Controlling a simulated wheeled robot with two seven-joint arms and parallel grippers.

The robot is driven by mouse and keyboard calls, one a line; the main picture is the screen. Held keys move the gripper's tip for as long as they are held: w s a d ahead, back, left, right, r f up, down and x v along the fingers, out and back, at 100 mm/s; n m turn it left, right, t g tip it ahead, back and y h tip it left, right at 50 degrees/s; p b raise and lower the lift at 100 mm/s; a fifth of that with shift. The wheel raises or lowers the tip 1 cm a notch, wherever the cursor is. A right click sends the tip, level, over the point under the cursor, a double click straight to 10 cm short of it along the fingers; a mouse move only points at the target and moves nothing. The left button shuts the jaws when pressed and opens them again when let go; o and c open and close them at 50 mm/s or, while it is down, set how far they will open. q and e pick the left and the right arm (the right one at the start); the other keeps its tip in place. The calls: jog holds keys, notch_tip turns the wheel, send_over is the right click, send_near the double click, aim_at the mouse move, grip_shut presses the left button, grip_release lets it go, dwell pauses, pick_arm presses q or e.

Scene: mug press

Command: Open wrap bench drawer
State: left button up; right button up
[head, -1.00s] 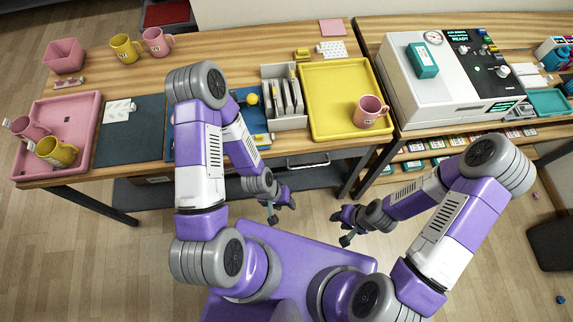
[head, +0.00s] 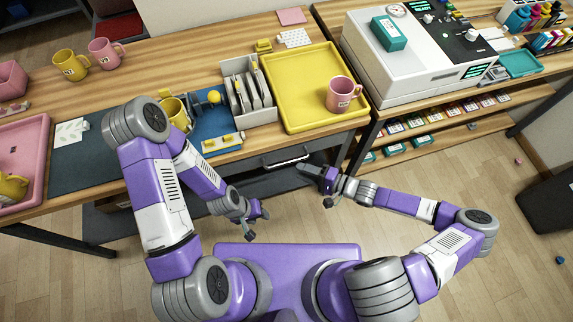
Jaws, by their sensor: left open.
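The bench drawer (head: 334,146) is a dark grey front under the wooden bench top, below the yellow tray. It looks shut. Its pale bar handle (head: 286,160) shows at the bench's front edge. My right gripper (head: 316,187) is open and empty, just below and to the right of the handle, apart from it. My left gripper (head: 258,225) is open and empty, lower and to the left, over the floor in front of the bench.
On the bench are a yellow tray (head: 283,74) with a pink mug (head: 340,94), a grey divided rack (head: 236,77) and a blue mat (head: 229,123) partly behind my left arm. A white press machine (head: 385,75) stands right. Open floor lies in front.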

aim_at(286, 162)
jog(key=x, duration=0.3)
jog(key=w+b+x, duration=0.1)
jog(key=x, duration=0.3)
jog(key=shift+d+r, duration=0.1)
jog(key=shift+r, duration=0.05)
grip_shut()
